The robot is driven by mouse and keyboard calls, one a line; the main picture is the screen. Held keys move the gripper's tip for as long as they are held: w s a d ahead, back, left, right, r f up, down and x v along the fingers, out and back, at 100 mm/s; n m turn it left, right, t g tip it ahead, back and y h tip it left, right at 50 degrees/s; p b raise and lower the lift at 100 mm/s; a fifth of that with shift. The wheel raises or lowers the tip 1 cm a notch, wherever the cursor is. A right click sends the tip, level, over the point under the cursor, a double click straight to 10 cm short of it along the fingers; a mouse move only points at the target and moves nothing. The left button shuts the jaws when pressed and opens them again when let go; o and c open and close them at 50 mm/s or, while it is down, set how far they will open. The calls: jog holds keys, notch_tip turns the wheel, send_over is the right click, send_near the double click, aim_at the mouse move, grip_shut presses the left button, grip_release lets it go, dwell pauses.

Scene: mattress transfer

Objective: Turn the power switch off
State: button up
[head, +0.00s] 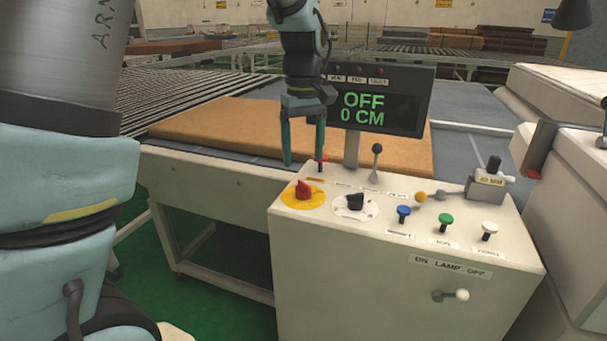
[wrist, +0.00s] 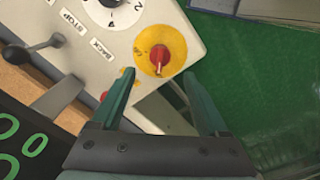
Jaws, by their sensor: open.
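The power switch is likely the red rotary knob (head: 303,190) on a round yellow plate (head: 289,199) at the left end of the console top. In the wrist view the red knob (wrist: 159,56) sits on its yellow plate (wrist: 146,42), ahead of and between the fingertips. My gripper (head: 304,162) is open and empty, above and behind the knob in the head view, fingers pointing down. In the wrist view my gripper (wrist: 158,75) has its fingers on either side of the knob's line; contact cannot be told. The display (head: 385,105) reads "OFF" and "0 CM".
The console (head: 390,285) also carries a black rotary knob (head: 355,202), a blue button (head: 403,211), a green button (head: 445,219), a white button (head: 489,228) and levers. A small red-topped switch (head: 321,159) stands near my fingers. A brown mattress (head: 220,125) lies behind.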

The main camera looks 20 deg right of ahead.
jog(key=shift+r, duration=1.3)
jog(key=shift+a, duration=0.1)
jog(key=w+a+f, duration=0.1)
jog(key=a+f, duration=0.2)
jog(key=a, duration=0.5)
jog(key=w+a+f, duration=0.1)
jog(key=a+f, duration=0.1)
jog(key=a, duration=0.7)
jog(key=s+a+f+m, duration=0.1)
jog(key=s+a+f, duration=0.1)
jog(key=a, duration=0.4)
jog(key=s+a+f+t, duration=0.1)
jog(key=s+a+f, duration=0.1)
jog(key=s+a, duration=0.2)
jog(key=a, duration=0.3)
jog(key=shift+f+m+t, duration=0.3)
jog(key=shift+f+m, duration=0.1)
jog(key=shift+c, duration=0.4)
